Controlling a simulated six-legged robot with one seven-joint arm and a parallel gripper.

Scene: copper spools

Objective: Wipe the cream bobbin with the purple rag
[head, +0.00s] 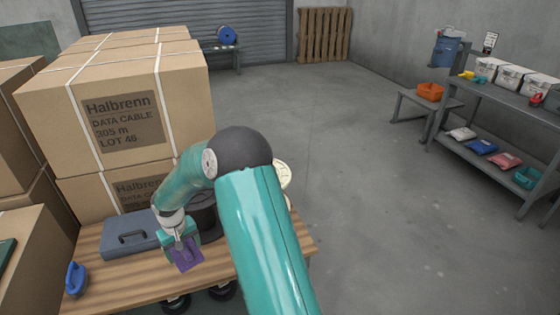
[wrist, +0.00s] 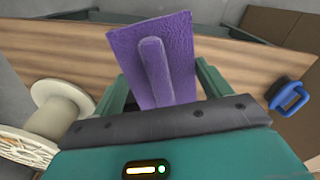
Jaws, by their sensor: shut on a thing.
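My gripper (head: 181,246) is over the wooden bench and shut on the purple rag (head: 188,259). In the wrist view the rag (wrist: 183,62) is a flat purple piece with a raised ridge, between the fingers of my gripper (wrist: 162,85). The cream bobbin (head: 284,174) stands on the right part of the bench, mostly hidden behind my arm in the head view. In the wrist view the cream bobbin (wrist: 56,112) is at the lower left, its pale flange cut by the frame edge. The rag and the bobbin are apart.
The wooden bench (head: 135,284) holds a grey-blue case (head: 130,236), a blue handled item (head: 76,279) and a dark spool (head: 206,216) beside my gripper. Large cartons (head: 185,95) stack up behind. A shelf rack (head: 500,125) stands far right; the floor between is clear.

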